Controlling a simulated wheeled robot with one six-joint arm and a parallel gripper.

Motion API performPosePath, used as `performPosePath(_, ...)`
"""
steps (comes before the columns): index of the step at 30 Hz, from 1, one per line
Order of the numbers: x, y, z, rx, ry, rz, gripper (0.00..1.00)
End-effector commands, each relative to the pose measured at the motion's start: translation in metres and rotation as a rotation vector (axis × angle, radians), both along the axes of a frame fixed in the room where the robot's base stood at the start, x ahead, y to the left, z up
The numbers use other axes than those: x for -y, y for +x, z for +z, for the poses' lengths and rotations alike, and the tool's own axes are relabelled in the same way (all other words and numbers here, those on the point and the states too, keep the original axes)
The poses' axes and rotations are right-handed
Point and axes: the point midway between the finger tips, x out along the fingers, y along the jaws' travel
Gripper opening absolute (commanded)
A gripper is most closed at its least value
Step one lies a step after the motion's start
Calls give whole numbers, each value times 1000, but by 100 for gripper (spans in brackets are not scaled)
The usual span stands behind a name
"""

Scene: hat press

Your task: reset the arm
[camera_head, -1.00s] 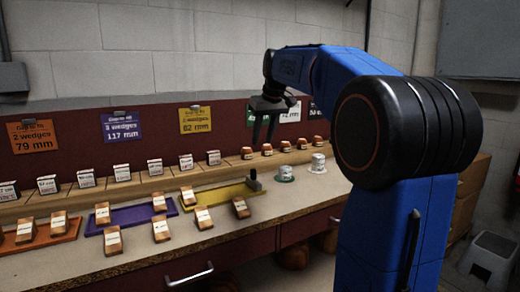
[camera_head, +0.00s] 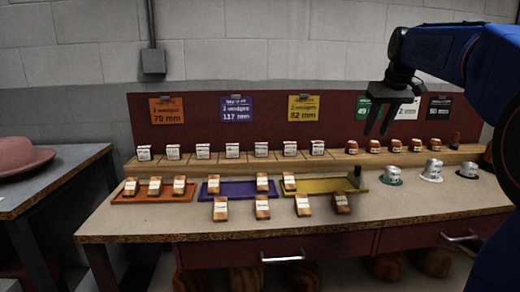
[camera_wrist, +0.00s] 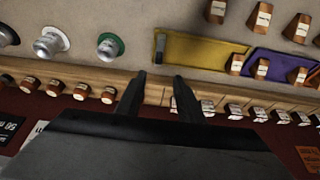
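My gripper (camera_head: 377,122) is at the end of my blue arm in the upper right of the head view, above the bench. Its two dark fingers point down and stand apart, with nothing between them. In the wrist view the fingers of my gripper (camera_wrist: 160,85) also show a gap, with the wooden ledge and bench seen beyond. The fingers touch nothing that I can see.
The bench (camera_head: 250,222) carries an orange tray (camera_head: 125,200), a purple tray (camera_head: 237,196), a yellow tray (camera_head: 325,185) and several wooden wedges. Small hats (camera_head: 392,176) stand at right. A pink hat (camera_head: 20,157) lies on a side table (camera_head: 62,170).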

Motion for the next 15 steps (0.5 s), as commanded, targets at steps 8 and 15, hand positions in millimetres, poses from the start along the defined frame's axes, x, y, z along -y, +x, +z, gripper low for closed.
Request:
performPosePath(8, -52, -75, -37, 3, -1, -2, 34)
performPosePath(15, -91, -149, -87, 6, -2, -4, 34)
